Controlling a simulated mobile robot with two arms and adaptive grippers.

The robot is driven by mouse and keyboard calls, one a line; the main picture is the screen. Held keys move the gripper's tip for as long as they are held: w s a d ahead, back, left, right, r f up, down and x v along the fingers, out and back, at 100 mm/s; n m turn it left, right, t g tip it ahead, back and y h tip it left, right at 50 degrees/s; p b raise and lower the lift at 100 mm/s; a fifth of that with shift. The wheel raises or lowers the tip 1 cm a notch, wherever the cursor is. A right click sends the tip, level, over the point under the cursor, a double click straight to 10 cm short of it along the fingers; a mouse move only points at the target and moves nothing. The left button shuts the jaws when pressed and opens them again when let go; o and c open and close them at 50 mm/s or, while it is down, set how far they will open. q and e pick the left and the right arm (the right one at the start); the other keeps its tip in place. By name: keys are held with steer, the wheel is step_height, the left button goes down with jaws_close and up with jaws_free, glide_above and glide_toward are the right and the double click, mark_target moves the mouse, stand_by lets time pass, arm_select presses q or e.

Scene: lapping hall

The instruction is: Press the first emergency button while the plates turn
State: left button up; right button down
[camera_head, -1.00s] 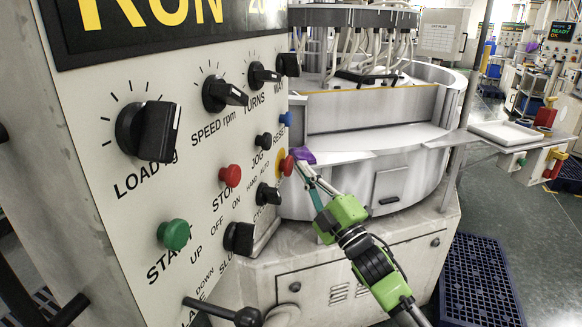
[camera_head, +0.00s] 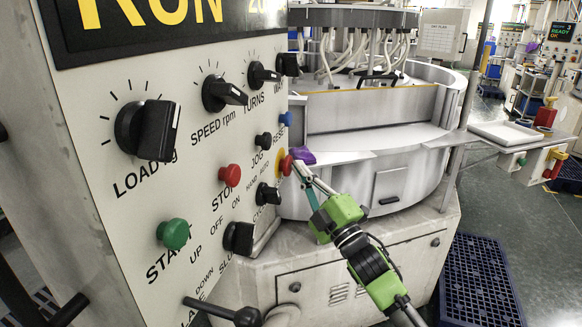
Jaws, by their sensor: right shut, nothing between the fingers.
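The control panel (camera_head: 100,180) fills the left of the head view, with part of a RUN display on top. The emergency button (camera_head: 286,165) is a red mushroom head on a yellow ring at the panel's right edge. My right gripper (camera_head: 300,168) is shut and empty, its fingertips at the red head; I cannot tell whether they touch it. A red STOP button (camera_head: 230,175) and a green START button (camera_head: 174,234) are further left. The lapping machine (camera_head: 375,140) stands behind, with hoses and a plate assembly above its round tub. My left gripper is out of view.
A purple object (camera_head: 302,155) lies just behind the fingertips. A white tray (camera_head: 505,133) and blue floor grating (camera_head: 478,285) are at the right, beside open floor.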

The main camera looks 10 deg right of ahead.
steer(key=shift+w+a, duration=0.2)
steer(key=shift+a, duration=0.2)
stand_by(0.3)
steer(key=shift+d, duration=0.1)
steer(key=shift+s+d, duration=0.5)
steer(key=shift+d, duration=0.2)
steer(key=shift+d, duration=0.1)
steer(key=s+d, duration=0.1)
steer(key=d, duration=0.1)
steer(key=s+d+p, duration=0.1)
steer(key=d, duration=0.1)
steer(key=shift+s+d, duration=0.15)
steer(key=shift+s, duration=0.05)
stand_by(1.4)
